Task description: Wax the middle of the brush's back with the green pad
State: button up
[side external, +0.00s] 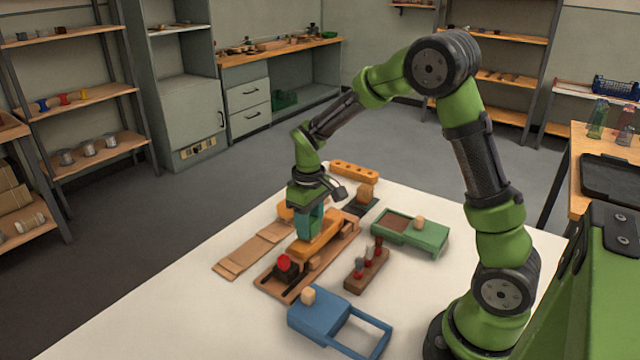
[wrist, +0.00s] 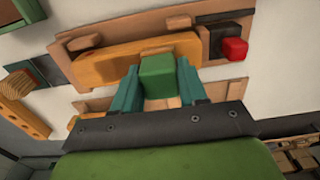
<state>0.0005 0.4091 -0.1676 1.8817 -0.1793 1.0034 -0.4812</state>
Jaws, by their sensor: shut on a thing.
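The brush (side external: 322,239) is an orange-tan wooden block lying on a brown wooden fixture (side external: 267,285). Its back also shows in the wrist view (wrist: 105,66). My gripper (side external: 306,232) points down over the brush, with its teal fingers close to the brush's back. In the wrist view the fingers are shut on the green pad (wrist: 157,76), a small green block, which overlaps the middle to right part of the brush in the picture. The side view does not clearly show the pad between the fingers. I cannot tell whether the pad touches the brush.
A clamp with a red knob (side external: 284,262) stands at the fixture's near end. A green box (side external: 428,239), a peg rack (side external: 358,279) and a blue box (side external: 318,319) stand to the right. An orange holed bar (side external: 354,172) lies behind. The table's front left is clear.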

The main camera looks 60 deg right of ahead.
jog(key=shift+a, duration=0.85)
jog(key=shift+a+r, duration=0.1)
jog(key=shift+r, duration=0.1)
notch_tip(320, 180, up, 8)
jog(key=shift+f, duration=0.2)
